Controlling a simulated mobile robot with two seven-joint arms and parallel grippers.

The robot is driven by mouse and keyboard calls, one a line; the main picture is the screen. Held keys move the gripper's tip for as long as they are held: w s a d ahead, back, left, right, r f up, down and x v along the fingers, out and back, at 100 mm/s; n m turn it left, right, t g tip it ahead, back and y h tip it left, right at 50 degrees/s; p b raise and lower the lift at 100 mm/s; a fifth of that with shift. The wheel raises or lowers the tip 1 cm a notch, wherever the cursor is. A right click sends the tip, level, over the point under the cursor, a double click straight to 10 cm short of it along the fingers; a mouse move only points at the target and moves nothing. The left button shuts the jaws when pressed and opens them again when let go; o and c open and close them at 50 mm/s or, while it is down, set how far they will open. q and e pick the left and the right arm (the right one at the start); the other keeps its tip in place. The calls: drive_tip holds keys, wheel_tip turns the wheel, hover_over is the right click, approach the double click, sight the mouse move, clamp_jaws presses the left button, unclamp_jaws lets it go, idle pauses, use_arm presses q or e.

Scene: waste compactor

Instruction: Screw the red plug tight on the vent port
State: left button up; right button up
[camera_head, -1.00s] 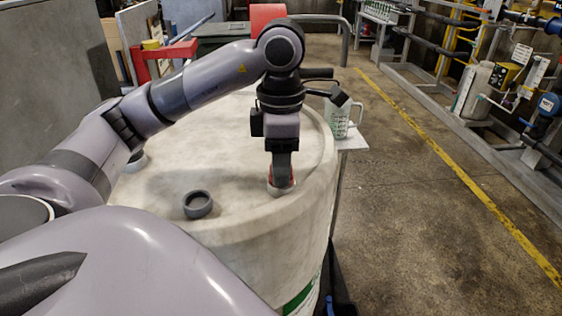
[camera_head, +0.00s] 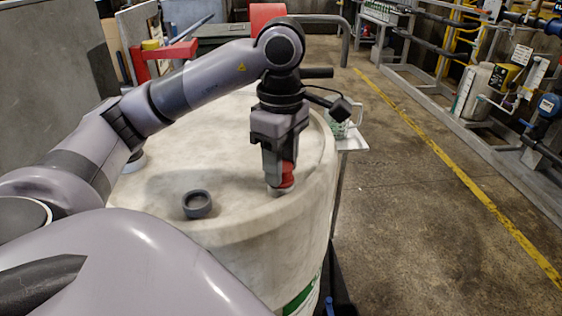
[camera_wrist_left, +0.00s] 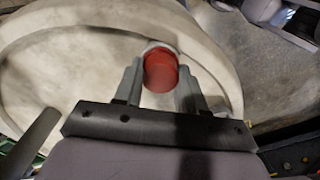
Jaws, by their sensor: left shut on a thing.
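The red plug (camera_head: 286,174) is upright at the vent port (camera_head: 279,190), a short pale collar on top of the big off-white drum (camera_head: 150,200), near its right edge. My left gripper (camera_head: 280,180) points straight down over it and is shut on the plug. In the left wrist view the red plug (camera_wrist_left: 160,70) sits between the two grey fingers (camera_wrist_left: 158,85), with the pale rim of the port just beyond it. How deep the plug sits in the port cannot be told. My right gripper is out of view.
A dark grey ring-shaped port (camera_head: 197,204) stands on the drum top, left of the plug. A whitish-green jug (camera_head: 338,125) stands on a small white shelf (camera_head: 352,141) behind the drum. The concrete floor to the right is clear.

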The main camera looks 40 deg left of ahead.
use_arm(q)
drive_tip(key=m, duration=0.3)
drive_tip(key=o, duration=1.3)
drive_tip(key=shift+c, duration=0.2)
drive_tip(key=shift+c, duration=0.5)
